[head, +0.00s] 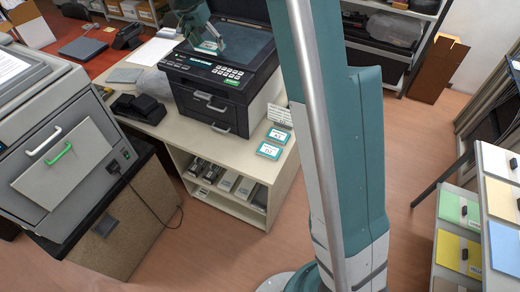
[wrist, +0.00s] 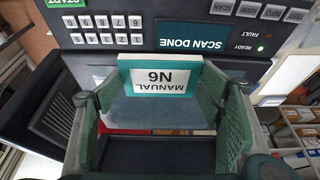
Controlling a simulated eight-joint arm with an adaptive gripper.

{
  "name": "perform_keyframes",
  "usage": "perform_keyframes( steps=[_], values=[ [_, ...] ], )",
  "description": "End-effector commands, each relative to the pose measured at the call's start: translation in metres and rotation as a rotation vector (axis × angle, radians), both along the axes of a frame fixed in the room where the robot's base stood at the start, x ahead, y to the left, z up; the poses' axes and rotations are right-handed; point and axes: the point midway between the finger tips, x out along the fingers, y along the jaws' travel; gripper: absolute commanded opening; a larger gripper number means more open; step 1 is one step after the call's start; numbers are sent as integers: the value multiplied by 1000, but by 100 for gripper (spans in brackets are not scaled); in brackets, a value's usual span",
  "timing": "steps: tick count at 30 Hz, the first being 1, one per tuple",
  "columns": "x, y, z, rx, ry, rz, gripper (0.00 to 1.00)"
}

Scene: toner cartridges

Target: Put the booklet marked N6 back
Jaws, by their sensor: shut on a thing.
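The booklet marked N6 (wrist: 160,78) is white with a teal edge, and its label "MANUAL N6" reads upside down in the wrist view. My gripper (wrist: 163,98) is shut on it, with one green finger at each side. In the head view the booklet (head: 211,46) shows small and pale below my gripper (head: 206,38), over the top of the dark printer-scanner (head: 215,85). Whether it touches the scanner is hard to tell. Two similar teal-and-white booklets (head: 278,136) (head: 269,150) lie on the counter right of the scanner; their marks are too small to read surely.
The scanner's display (wrist: 207,38) reads "SCAN DONE", with a green light by "READY". A small white sign (head: 280,115) stands behind the two booklets on the beige counter (head: 225,150). A grey machine (head: 65,140) stands left. Coloured trays (head: 458,210) are at the right.

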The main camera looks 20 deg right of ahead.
Motion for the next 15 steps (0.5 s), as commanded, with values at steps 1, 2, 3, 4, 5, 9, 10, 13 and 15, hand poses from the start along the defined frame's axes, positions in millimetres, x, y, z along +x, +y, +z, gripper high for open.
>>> perform_keyframes(
  steps=[1, 2, 3, 4, 5, 9, 10, 13, 15],
  values=[
    [-15, 15, -8, -1, 1, 2, 52],
    [-24, 22, -11, -1, 1, 0, 52],
    [-35, 30, -16, -1, 1, -2, 52],
    [-43, 38, -18, -1, 0, -4, 52],
    [-51, 43, -21, -1, 1, -5, 52],
    [-87, 68, -34, -1, 0, -13, 52],
    [-94, 73, -37, 0, 0, -14, 52],
    [-115, 85, -46, 0, 0, -20, 52],
    [-129, 91, -54, -1, 1, -24, 52]
  ],
)
